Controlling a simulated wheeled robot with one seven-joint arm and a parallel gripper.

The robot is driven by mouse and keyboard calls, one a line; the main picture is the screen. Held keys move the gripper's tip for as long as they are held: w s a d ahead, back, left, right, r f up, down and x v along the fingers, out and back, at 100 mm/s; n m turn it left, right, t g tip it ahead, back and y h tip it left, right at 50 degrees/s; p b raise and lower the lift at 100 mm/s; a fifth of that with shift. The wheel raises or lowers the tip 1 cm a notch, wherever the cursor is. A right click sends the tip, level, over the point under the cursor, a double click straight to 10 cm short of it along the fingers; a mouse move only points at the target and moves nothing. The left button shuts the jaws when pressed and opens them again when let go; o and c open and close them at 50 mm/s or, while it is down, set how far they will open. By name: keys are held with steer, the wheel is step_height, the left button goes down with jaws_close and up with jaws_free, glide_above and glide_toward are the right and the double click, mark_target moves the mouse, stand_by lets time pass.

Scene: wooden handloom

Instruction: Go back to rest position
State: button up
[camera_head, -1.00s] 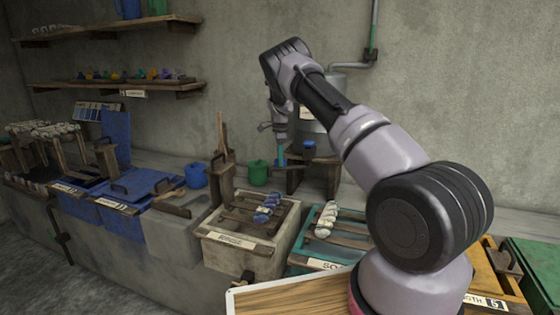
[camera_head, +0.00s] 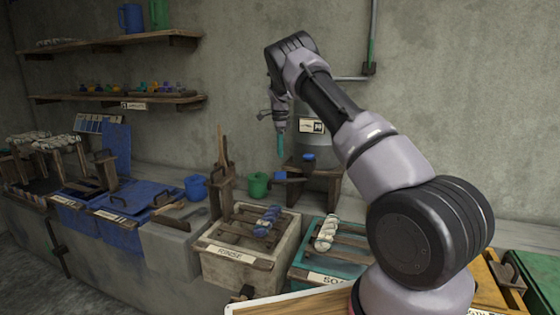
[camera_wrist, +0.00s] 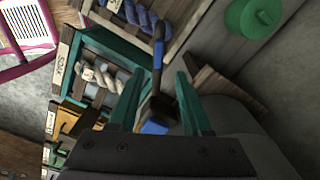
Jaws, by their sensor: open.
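My gripper (camera_head: 281,146) hangs fingers-down in front of the metal tank (camera_head: 310,143) at the back wall. In the wrist view my gripper (camera_wrist: 157,98) shows two teal fingers spread wide apart, with nothing clasped between them. My arm stretches from the lower right up to a bend and then down to the gripper.
A wooden stand (camera_head: 318,181) supports the tank. The RINSE bin (camera_head: 235,260) and SOAK bin (camera_head: 300,262) hold skeins. Shelves (camera_head: 120,98) line the left wall. Open air surrounds the gripper's upper side.

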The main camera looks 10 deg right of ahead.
steer(key=shift+r, duration=0.45)
